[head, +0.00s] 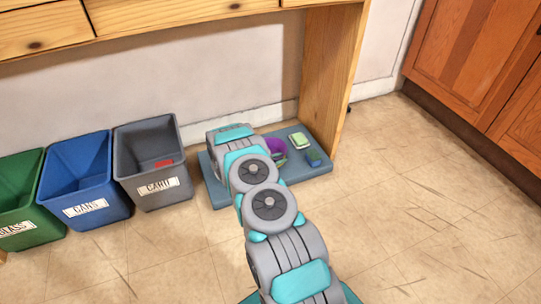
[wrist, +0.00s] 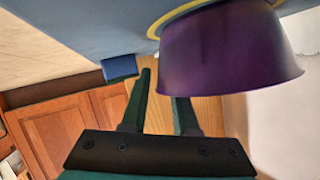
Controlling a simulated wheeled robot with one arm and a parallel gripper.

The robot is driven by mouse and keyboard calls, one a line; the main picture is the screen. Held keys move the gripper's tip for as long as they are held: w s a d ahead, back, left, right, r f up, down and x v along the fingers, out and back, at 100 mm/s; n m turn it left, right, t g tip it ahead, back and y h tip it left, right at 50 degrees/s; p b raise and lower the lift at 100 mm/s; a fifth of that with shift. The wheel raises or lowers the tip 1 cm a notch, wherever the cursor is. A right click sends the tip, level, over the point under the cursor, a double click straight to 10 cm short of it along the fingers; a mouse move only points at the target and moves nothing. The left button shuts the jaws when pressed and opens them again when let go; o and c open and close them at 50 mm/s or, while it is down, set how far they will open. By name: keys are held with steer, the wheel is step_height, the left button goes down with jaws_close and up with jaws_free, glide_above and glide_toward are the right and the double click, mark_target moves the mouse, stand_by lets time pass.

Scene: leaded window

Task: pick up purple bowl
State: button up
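The purple bowl (wrist: 228,50) fills the upper right of the wrist view, upside down in that picture, with a yellow-rimmed piece (wrist: 185,12) at its base. In the head view the bowl (head: 275,146) shows only in part, beside my arm on the blue mat (head: 318,172). My gripper (wrist: 163,90) is open at the bowl's rim. Its left finger lies outside the bowl; the tip of its right finger is hidden behind the bowl's wall. I cannot tell whether either finger touches it. My gripper is hidden by my arm in the head view.
A green-topped item (head: 299,140) and a small teal block (head: 313,158) sit on the mat right of the bowl. A wooden desk leg (head: 330,80) stands behind. Grey (head: 152,165), blue (head: 85,180) and green (head: 20,200) bins stand left. Floor at right is clear.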

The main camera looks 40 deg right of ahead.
jaws_close()
steer(key=shift+f, duration=0.1)
stand_by(1.0)
